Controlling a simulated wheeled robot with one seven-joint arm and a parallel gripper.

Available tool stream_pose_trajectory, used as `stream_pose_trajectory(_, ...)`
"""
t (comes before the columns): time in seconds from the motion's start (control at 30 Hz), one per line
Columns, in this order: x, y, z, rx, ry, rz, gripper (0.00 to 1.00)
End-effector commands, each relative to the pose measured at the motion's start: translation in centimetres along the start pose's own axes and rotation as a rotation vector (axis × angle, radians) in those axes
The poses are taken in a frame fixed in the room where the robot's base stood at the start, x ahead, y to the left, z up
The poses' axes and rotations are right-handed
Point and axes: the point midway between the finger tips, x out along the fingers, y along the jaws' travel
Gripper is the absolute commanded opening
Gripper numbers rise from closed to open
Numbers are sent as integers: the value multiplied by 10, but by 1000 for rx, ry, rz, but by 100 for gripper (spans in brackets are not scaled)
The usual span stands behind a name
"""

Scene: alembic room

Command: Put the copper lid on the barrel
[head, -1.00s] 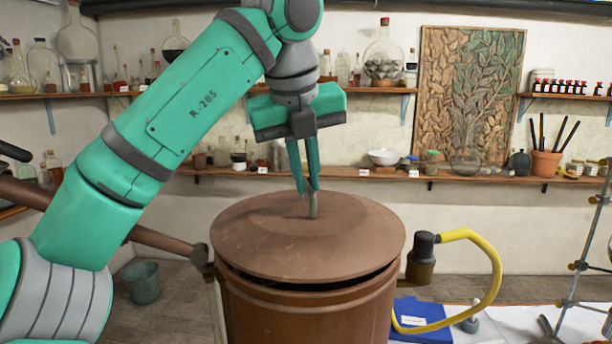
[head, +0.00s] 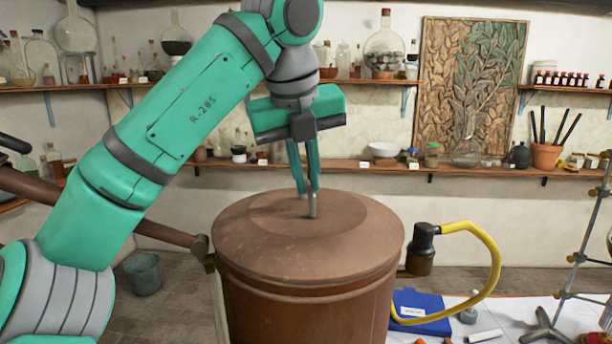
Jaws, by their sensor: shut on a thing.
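The copper lid (head: 270,243) is a wide, shallow brown cone with a thin upright knob (head: 312,204) at its middle. It lies level on top of the brown barrel (head: 300,312), and its rim meets the barrel's top with no dark gap showing on the near side. My gripper (head: 309,192) points straight down above the lid's middle. Its two fingers are shut on the knob. The far side of the rim is hidden behind the lid.
A dark fitting with a yellow hose (head: 490,262) stands right of the barrel. A dark bar (head: 160,232) reaches the barrel's left side. A blue box (head: 422,308) lies on the white table at right. Shelves with glassware line the back wall.

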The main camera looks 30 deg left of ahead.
Motion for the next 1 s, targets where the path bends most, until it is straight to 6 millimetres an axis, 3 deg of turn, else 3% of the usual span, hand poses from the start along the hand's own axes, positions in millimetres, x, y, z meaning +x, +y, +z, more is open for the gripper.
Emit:
stream_pose_trajectory(0.7, 3, 0, -1, 0, -1, -1, 0)
stream_pose_trajectory(0.8, 3, 0, -1, 0, -1, -1, 29)
stream_pose_trajectory(1.0, 3, 1, -1, 0, 0, 0, 32)
